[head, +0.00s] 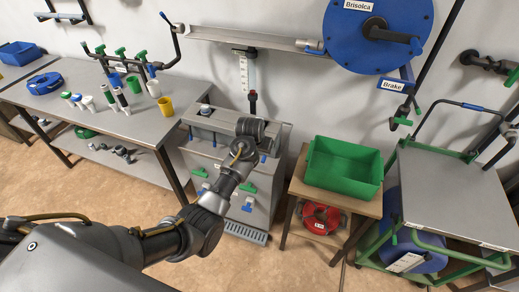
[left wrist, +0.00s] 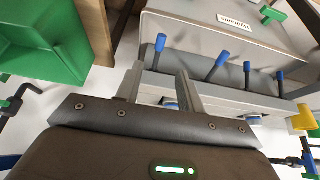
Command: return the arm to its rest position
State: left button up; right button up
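My left arm reaches in from the lower left in the head view. Its left gripper (head: 258,130) is over the front top edge of the grey manifold cabinet (head: 230,128); its fingertips are hard to make out there. In the left wrist view the two fingers of the left gripper (left wrist: 158,80) stand apart, with nothing held between them. A grey rail with blue-handled levers (left wrist: 219,68) lies beyond the fingers, and a round blue-and-white part shows in the gap between them. Whether the fingers touch anything is unclear. My right gripper is in neither view.
A green bin (head: 343,168) stands on a wooden stand just right of the cabinet. A steel bench (head: 95,108) with bottles and a yellow cup (head: 166,106) is at left. A trolley (head: 455,195) is at right. A blue hose reel (head: 375,30) hangs above.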

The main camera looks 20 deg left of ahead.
pick_arm(q)
jog(key=s+a+f+g+b, duration=0.1)
jog(key=s+f, duration=0.6)
jog(key=f, duration=0.4)
jog(key=s+a+f+m+y+b, duration=0.1)
jog(key=s+f, duration=0.7)
jog(key=f, duration=0.3)
jog(key=s+a+f+g+b, duration=0.1)
jog(key=s+a+f, duration=0.1)
jog(key=s+f, duration=1.35)
jog(key=s, duration=0.6)
jog(key=s+a+f+m+g+b, duration=0.1)
jog(key=s+f, duration=0.5)
jog(key=s, duration=0.5)
jog(key=s+f+g+h+b, duration=0.1)
jog(key=s+f, duration=0.4)
jog(key=s, duration=0.7)
jog(key=shift+s+a+f, duration=0.3)
jog(key=shift+f, duration=0.1)
